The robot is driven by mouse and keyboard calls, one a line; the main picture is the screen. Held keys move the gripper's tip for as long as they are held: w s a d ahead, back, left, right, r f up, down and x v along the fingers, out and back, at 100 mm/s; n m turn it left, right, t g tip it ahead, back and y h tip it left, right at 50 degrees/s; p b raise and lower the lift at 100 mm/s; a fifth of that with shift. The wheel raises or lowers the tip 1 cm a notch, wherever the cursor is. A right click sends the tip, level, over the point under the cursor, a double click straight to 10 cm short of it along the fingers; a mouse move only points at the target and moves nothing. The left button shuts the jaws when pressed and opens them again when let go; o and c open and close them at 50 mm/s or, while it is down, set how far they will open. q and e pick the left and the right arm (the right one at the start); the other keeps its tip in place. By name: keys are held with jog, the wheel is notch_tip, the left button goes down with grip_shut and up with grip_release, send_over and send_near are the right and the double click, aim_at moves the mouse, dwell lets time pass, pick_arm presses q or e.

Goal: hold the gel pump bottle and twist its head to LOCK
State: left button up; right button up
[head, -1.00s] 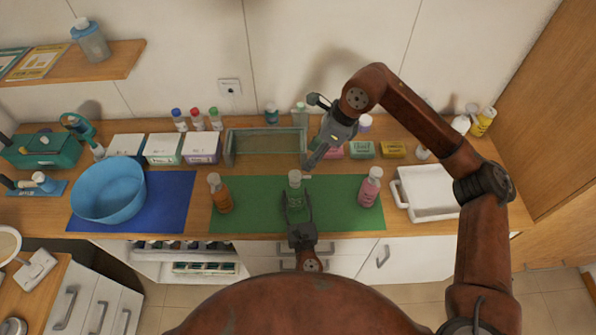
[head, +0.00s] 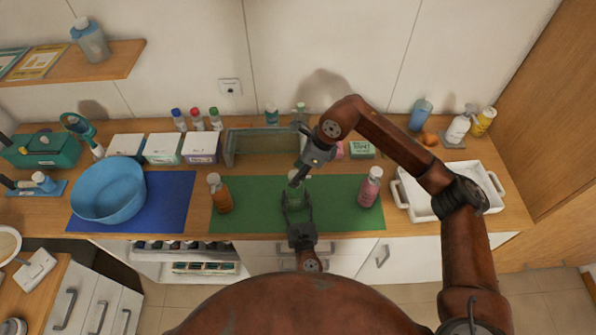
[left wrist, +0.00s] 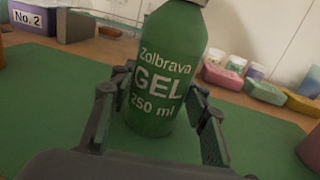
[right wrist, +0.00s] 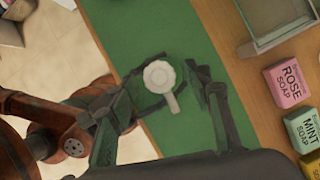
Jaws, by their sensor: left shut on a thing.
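The green gel pump bottle (left wrist: 163,75) stands upright on the green mat (head: 245,205), its label facing the left wrist camera. My left gripper (head: 296,200) is shut around its body, one finger on each side. The bottle's white pump head (right wrist: 160,76) shows from above in the right wrist view, its nozzle pointing toward the lower right. My right gripper (right wrist: 165,90) is open above the bottle, with the pump head between its fingers and gaps on both sides. In the head view the right gripper hides part of the bottle's top.
An amber bottle (head: 220,196) stands left of the gel bottle and a pink bottle (head: 370,188) right of it. Behind are a glass-sided bin (head: 240,147) and soap boxes (right wrist: 290,82). A white tray (head: 491,173) is at right, a blue bowl (head: 108,190) at left.

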jog(key=c, duration=1.1)
jog(key=shift+m+t, duration=0.3)
jog(key=shift+m, duration=0.7)
jog(key=shift+c, duration=0.2)
jog(key=o, duration=1.2)
jog(key=v, duration=1.2)
jog(key=shift+s, duration=0.1)
